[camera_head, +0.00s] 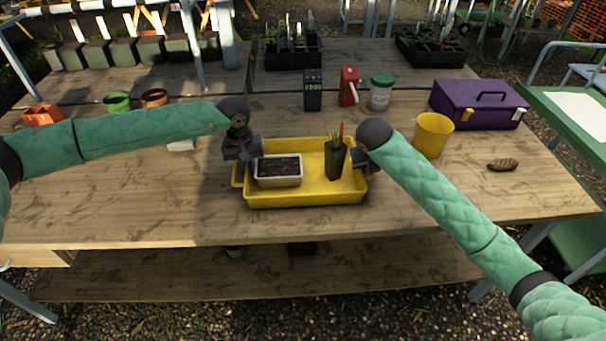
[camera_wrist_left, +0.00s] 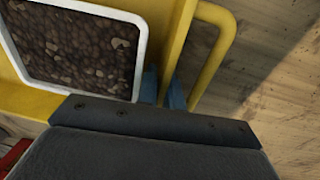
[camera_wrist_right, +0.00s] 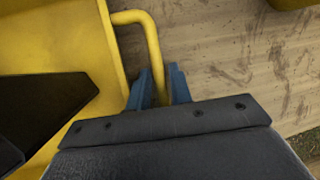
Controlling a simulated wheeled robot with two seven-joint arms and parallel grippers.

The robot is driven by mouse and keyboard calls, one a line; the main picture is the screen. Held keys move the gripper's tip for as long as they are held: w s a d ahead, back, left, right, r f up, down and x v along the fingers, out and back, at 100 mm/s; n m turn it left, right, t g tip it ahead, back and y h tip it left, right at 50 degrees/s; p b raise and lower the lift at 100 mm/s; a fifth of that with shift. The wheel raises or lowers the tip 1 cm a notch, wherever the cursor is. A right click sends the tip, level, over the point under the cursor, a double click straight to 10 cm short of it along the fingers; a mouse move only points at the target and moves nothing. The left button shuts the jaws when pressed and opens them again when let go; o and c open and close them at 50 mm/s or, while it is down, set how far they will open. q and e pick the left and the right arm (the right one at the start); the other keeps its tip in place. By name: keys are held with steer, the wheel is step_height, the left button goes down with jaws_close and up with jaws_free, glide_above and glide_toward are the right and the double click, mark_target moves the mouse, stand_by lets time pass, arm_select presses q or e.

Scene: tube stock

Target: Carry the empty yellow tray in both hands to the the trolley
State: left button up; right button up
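The yellow tray (camera_head: 300,197) sits on the wooden table in the head view. It is not empty: a pale planter of dark soil (camera_head: 279,181) and a dark pot with a green plant (camera_head: 335,162) stand in it. My left gripper (camera_wrist_left: 163,88) is at the tray's left end, its blue fingers close on either side of the yellow side wall, beside the handle loop. My right gripper (camera_wrist_right: 158,88) is at the right end, its fingers close around the handle bar. The fingertips are partly hidden. A green stand with a rail (camera_head: 540,98), perhaps the trolley, is at the right.
A yellow pot (camera_head: 433,135), a purple toolbox (camera_head: 480,104) and a brown cone-like thing (camera_head: 502,165) stand right of the tray. A dark device (camera_head: 313,90), red object (camera_head: 349,86) and lidded jar (camera_head: 380,92) are behind it. The table front is clear.

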arm_select(q)
jaws_close()
arm_select(e)
jaws_close()
arm_select(q)
steer(key=shift+r, duration=0.15)
arm_select(e)
steer(key=shift+r, duration=0.15)
